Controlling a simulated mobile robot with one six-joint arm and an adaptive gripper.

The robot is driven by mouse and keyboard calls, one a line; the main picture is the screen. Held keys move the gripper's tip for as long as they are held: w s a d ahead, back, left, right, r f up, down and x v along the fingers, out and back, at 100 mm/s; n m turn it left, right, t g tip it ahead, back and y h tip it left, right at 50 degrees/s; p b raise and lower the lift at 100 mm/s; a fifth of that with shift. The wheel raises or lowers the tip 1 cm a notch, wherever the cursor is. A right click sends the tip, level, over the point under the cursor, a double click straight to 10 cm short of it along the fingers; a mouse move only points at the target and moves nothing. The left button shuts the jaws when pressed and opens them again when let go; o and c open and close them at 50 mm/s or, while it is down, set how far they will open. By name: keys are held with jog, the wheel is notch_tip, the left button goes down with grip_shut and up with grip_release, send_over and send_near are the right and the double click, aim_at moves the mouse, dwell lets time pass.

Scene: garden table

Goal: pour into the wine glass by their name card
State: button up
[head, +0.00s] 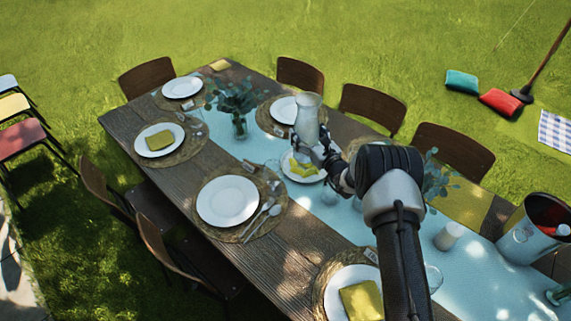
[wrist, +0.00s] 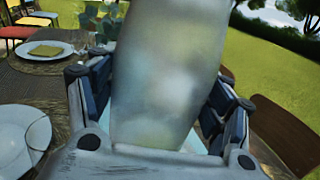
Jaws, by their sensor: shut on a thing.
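My gripper (head: 318,152) is shut on a pale grey-white jug (head: 308,117), held upright above the middle of the table. In the wrist view the jug (wrist: 165,75) fills the middle, between the two fingers of my gripper (wrist: 160,110). What is inside it cannot be seen. A clear glass (head: 330,192) stands on the blue runner, below and right of my gripper. Another clear glass (head: 432,278) shows partly behind my arm. Small cards (head: 248,167) lie by some plates, too small to read.
The wooden table (head: 290,262) carries a pale blue runner (head: 352,222), several plates (head: 228,200) on woven mats and a leafy vase (head: 240,125). A plate with lemon slices (head: 303,170) lies below the jug. A metal bucket (head: 532,230) and a candle (head: 449,236) stand at right. Chairs (head: 372,106) line the sides.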

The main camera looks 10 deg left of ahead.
jog(key=shift+w+r, duration=0.1)
jog(key=shift+r, duration=0.2)
